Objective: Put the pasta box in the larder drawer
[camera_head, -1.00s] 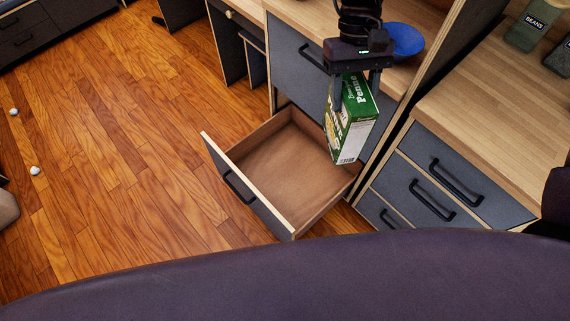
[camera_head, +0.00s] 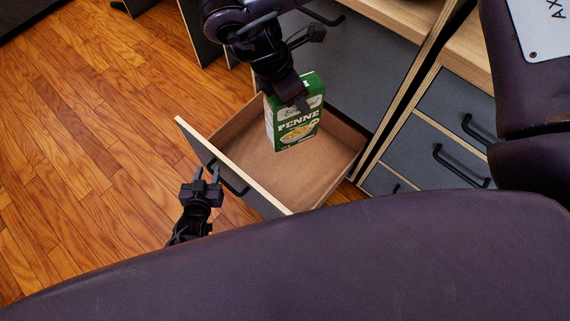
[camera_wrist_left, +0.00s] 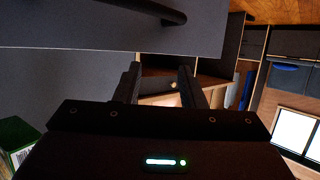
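In the left wrist view the empty fingers (camera_wrist_left: 160,85) are apart, the drawer front (camera_wrist_left: 90,30) is close by, and part of the box (camera_wrist_left: 15,140) shows at lower left.
The tall grey cabinet front (camera_head: 345,65) stands behind the drawer. Grey drawers (camera_head: 455,110) with black handles are shut at right. Wooden floor (camera_head: 90,150) is clear at left. My own dark body covers the bottom of the head view.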

